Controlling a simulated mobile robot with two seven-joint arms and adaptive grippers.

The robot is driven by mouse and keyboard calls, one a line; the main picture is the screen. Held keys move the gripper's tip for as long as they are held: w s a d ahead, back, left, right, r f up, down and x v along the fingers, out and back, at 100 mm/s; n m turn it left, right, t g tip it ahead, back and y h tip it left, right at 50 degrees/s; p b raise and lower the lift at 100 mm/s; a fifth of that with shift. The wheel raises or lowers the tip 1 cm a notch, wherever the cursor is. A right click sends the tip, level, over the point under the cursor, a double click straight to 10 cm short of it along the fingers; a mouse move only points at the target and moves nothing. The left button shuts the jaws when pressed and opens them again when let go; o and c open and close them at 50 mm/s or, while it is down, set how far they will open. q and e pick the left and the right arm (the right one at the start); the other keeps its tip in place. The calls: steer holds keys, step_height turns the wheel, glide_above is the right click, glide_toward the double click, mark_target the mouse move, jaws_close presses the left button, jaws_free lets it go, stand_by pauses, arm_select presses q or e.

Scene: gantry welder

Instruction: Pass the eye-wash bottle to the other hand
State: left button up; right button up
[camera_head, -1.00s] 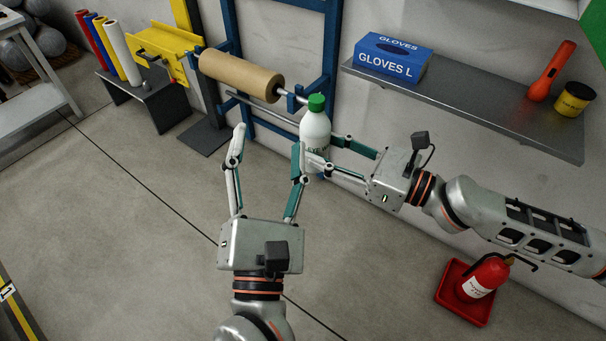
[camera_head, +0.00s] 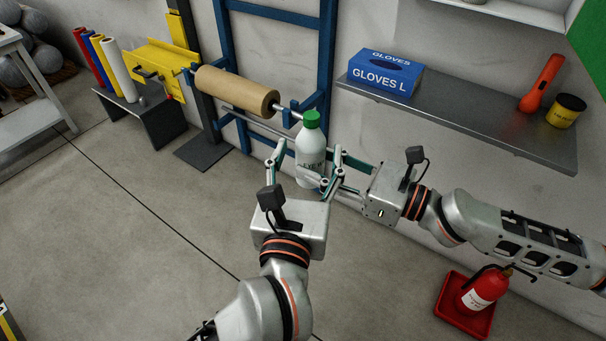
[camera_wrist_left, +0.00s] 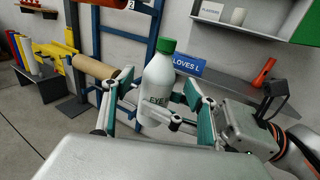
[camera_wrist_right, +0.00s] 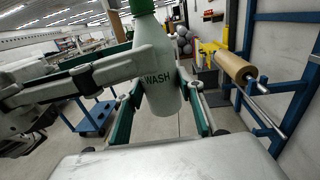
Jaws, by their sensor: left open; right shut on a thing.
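The eye-wash bottle (camera_head: 311,153) is white with a green cap and hangs upright in the air in the head view. It also shows in the left wrist view (camera_wrist_left: 157,84) and the right wrist view (camera_wrist_right: 160,78). My right gripper (camera_head: 318,170) comes from the right and is shut on the bottle's body. My left gripper (camera_head: 300,165) is open, with its fingers spread to either side of the bottle from the front. Whether its pads touch the bottle I cannot tell. The bottle's lower part is partly hidden by fingers.
A metal shelf (camera_head: 470,122) on the wall holds a blue glove box (camera_head: 386,76), an orange flashlight (camera_head: 541,84) and a yellow tub (camera_head: 565,111). A brown paper roll (camera_head: 236,91) on a blue rack is behind the bottle. A fire extinguisher (camera_head: 484,290) stands lower right.

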mark_target(309, 152)
arm_select(q)
steer(key=shift+w+d, duration=0.15)
steer(key=shift+w, duration=0.8)
steer(key=shift+w+d, duration=0.15)
steer(key=shift+w, duration=0.8)
steer(key=c, duration=1.4)
steer(key=shift+c, duration=0.2)
arm_select(e)
steer(key=o, duration=1.4)
